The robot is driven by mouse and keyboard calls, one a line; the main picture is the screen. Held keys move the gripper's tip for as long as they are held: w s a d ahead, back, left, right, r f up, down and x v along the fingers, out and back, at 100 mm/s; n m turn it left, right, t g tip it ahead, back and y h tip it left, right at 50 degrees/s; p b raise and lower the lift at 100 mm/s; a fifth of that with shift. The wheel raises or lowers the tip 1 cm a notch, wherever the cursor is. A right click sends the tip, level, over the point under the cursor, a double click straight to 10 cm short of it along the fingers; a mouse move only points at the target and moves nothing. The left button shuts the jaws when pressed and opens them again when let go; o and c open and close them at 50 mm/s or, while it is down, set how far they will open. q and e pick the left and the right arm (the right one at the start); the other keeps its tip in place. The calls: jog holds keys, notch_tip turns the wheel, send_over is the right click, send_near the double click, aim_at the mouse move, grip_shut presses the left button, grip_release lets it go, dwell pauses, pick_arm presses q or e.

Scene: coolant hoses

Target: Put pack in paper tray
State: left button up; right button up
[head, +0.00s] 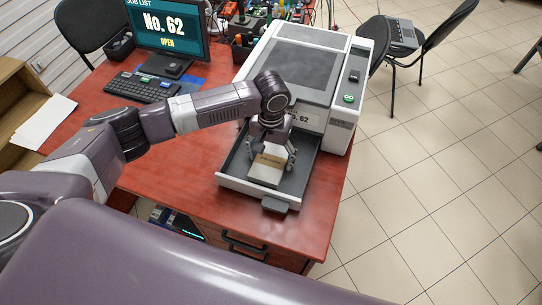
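The pack (265,173), white with a tan band, lies in or just above the grey paper tray (233,180), which is pulled out from the front of the printer (305,65). My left gripper (272,158) points down over the tray. Its two fingers are spread, one on each side of the pack's far end. I cannot tell whether they press on the pack or stand just clear of it. The gripper hides part of the pack's far end. My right gripper is not in view.
The red desk (190,165) is clear left of the tray. Chairs (430,35) stand at the back right.

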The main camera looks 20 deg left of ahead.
aim_at(271, 159)
pick_arm(q)
jog(key=shift+o, duration=0.7)
jog(key=shift+r, duration=0.2)
notch_tip(271, 159, up, 12)
jog(key=b, duration=0.1)
